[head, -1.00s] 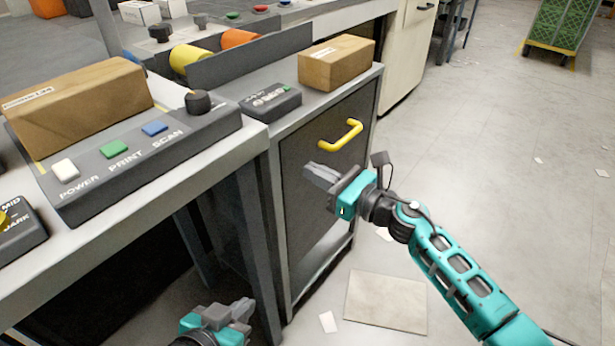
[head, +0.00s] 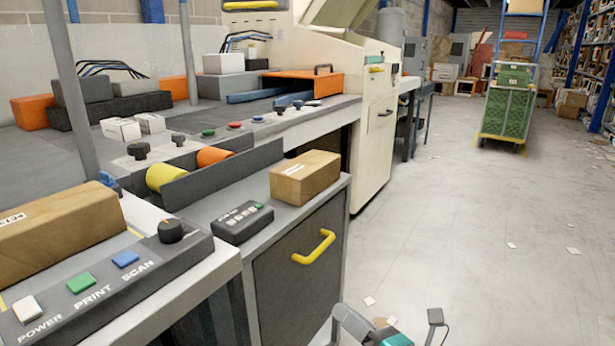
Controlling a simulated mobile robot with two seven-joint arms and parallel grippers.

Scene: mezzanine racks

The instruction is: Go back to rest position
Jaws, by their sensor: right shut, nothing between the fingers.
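My right gripper (head: 352,322) shows at the bottom edge of the head view, with grey fingers and a teal body cut off by the frame. It is shut and empty, in front of the lower right of the dark cabinet (head: 293,262). It is below and apart from the cabinet's yellow handle (head: 314,247). The rest of the right arm is mostly out of frame. My left gripper is out of view.
A cardboard box (head: 304,178) and a small dark keypad (head: 242,222) sit on the cabinet. At left, another box (head: 60,222) rests behind a button panel (head: 95,287). A green cart (head: 507,113) stands far back. The floor at right (head: 480,240) is mostly clear, with paper scraps.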

